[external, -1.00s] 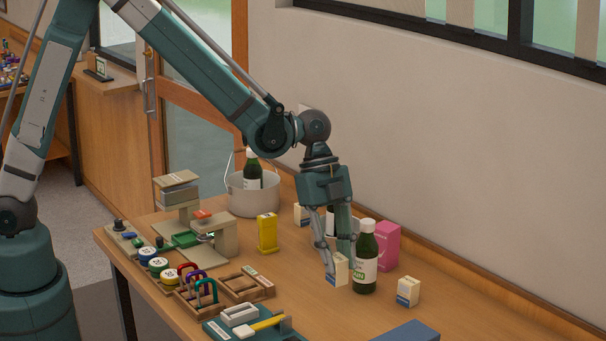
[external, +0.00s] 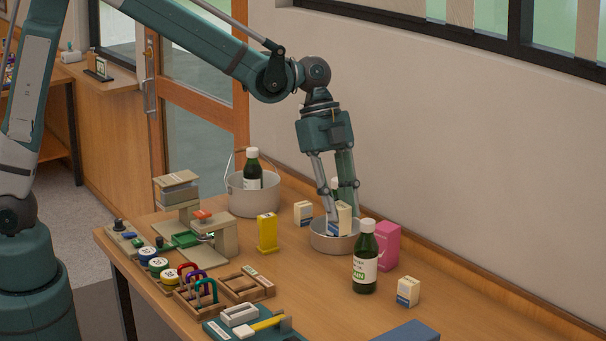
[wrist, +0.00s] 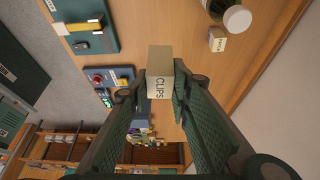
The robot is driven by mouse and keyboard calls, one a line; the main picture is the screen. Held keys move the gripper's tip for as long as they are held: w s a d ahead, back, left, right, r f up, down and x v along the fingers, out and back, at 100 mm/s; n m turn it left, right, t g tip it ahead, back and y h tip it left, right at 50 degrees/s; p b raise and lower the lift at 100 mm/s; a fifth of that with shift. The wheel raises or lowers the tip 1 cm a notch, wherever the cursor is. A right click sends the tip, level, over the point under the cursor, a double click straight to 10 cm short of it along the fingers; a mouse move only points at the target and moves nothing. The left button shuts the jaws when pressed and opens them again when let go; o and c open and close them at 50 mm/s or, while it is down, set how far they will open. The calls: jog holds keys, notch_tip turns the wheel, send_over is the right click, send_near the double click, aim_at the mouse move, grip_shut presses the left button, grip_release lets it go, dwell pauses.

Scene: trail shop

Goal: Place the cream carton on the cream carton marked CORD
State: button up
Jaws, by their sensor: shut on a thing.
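My gripper (external: 338,208) is shut on a cream carton (external: 343,217), held above or just inside a small grey pan in the external view. In the wrist view this carton (wrist: 160,72) sits between the fingertips (wrist: 156,88) and reads CLIPS. A second cream carton (external: 303,213), with a blue base band, stands left of the pan. A third cream carton (external: 408,291), also blue-banded, stands at the right, beyond the front bottle. A small carton (wrist: 217,39) shows in the wrist view. I cannot read which of them is marked CORD.
A green bottle (external: 365,270) and pink box (external: 386,246) stand close on the right.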

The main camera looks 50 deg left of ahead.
jog(key=w+a+n+t+p, duration=0.1)
jog(key=w+a+n, duration=0.2)
jog(key=w+a, duration=0.85)
jog(key=n+t+y+p, duration=0.1)
jog(key=n+t+p, duration=0.2)
jog(key=n, duration=0.4)
send_over(303, 203)
jog(key=shift+d+f, duration=0.1)
jog(key=shift+f, duration=2.45)
notch_tip(303, 203, down, 6)
jog(key=shift+f, duration=0.15)
jog(key=shift+f, duration=1.85)
